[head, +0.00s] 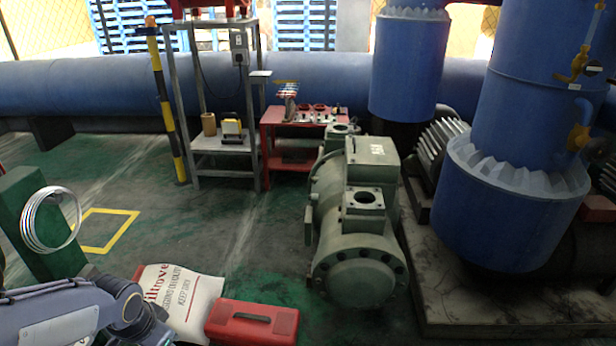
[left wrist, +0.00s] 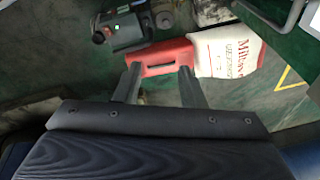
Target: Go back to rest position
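My left arm (head: 60,315) comes in from the lower left in the head view, beside the white sack. In the left wrist view the two fingers of my left gripper (left wrist: 160,87) stand apart with nothing seen between them. They point towards the red toolbox (left wrist: 160,58), and their tips overlap its near edge in the picture; I cannot tell how far above it they are. My right arm and right gripper are in neither view.
A white sack (head: 180,300) and the red toolbox (head: 252,322) lie on the floor near my left arm. A green post with a wire coil (head: 50,220) stands at left. A grey-green compressor (head: 355,225) stands centrally. Open floor (head: 200,225) lies between them.

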